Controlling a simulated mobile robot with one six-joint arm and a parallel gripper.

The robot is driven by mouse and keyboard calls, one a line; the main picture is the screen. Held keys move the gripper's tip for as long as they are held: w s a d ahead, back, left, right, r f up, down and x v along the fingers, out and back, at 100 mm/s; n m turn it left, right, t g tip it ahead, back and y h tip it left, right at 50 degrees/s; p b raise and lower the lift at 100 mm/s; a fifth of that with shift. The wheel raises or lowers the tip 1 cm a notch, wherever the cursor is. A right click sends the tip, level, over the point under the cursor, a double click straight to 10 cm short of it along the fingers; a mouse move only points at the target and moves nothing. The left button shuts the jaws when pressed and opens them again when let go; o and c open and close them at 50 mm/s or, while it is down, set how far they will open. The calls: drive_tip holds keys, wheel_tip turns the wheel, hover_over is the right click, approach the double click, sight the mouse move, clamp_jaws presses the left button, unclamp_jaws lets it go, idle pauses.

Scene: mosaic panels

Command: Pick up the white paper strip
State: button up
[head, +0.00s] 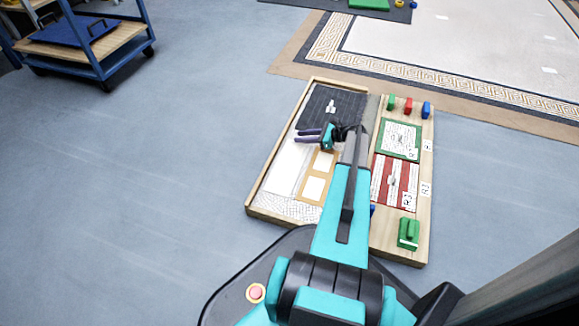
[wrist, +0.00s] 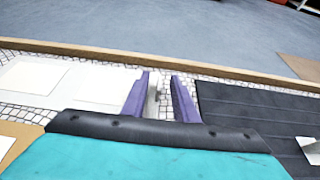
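My gripper (head: 301,136) reaches left over the left half of the wooden-framed board. Its two purple fingers also show in the wrist view (wrist: 162,92), apart with a gap between them. A narrow white sliver (wrist: 152,96) shows in that gap, beside the left finger; I cannot tell whether it is the paper strip or part of the sheet below. A small white piece (head: 331,107) lies on the dark grey panel (head: 347,97); it also shows at the right edge of the wrist view (wrist: 313,150). Larger white sheets (wrist: 104,84) lie left of the fingers.
The board's wooden rim (head: 262,166) runs along the far side of the fingers. The right half holds a green-framed panel (head: 386,152), a red panel (head: 377,184) with white strips, and green, red and blue blocks. A blue cart (head: 97,66) stands on open floor.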

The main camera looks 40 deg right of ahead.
drive_tip(key=shift+w+a+f, duration=0.15)
drive_tip(key=shift+w+a, duration=0.05)
drive_tip(key=shift+w, duration=0.2)
drive_tip(key=shift+c, duration=0.6)
clamp_jaws()
